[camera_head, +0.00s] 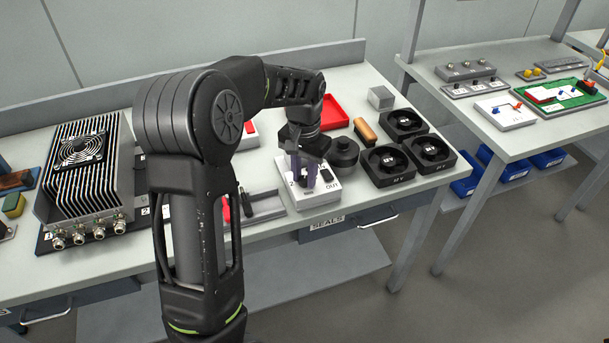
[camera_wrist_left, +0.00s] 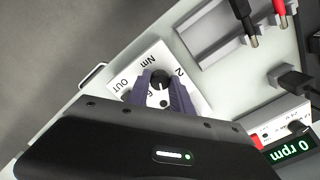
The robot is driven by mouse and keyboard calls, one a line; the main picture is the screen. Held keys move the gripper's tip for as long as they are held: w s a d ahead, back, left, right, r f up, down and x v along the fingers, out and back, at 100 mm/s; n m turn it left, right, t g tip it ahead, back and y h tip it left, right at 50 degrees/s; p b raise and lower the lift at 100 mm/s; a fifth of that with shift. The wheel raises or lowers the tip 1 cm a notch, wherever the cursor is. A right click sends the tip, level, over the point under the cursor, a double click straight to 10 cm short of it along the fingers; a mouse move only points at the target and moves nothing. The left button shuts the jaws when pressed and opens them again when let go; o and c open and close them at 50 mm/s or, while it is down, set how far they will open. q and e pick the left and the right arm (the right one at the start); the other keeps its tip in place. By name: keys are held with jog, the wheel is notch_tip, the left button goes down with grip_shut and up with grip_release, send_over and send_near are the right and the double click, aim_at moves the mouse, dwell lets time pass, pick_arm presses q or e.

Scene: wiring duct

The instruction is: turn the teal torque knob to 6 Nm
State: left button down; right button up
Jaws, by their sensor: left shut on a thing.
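A white box (camera_wrist_left: 196,97) marked "Nm", "OUT", "2" and "6" sits on the bench; it also shows in the head view (camera_head: 306,204). My left gripper (camera_wrist_left: 163,84) is over this box, its purple fingers pointing down at the top face. In the head view the left gripper (camera_head: 304,176) hides much of the box top. The fingers are shut on the knob, around a dark round part (camera_wrist_left: 160,77) in the wrist view. No teal shows, and the knob's pointer is hidden, so I cannot read its setting. My right gripper is not in view.
Black fans (camera_head: 390,164) and a dark round part (camera_head: 344,152) stand close on the right. A grey rack (camera_wrist_left: 225,35) with plugs lies beside the box. A finned unit (camera_head: 87,165) is at the left. A green "0 rpm" display (camera_wrist_left: 291,148) shows in the wrist view.

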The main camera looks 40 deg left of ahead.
aim_at(304, 179)
pick_arm(q)
jog(key=m, duration=0.4)
jog(key=shift+a+m, duration=0.1)
jog(key=shift+m, duration=0.2)
jog(key=m, duration=0.4)
dwell(0.3)
jog(key=c, duration=1.1)
grip_release()
jog(key=shift+c, duration=0.2)
jog(key=shift+r+b, duration=0.15)
jog(key=shift+b, duration=0.15)
notch_tip(304, 179, up, 8)
jog(key=shift+f+b, duration=0.2)
jog(key=shift+b, duration=0.1)
jog(key=shift+f, duration=0.1)
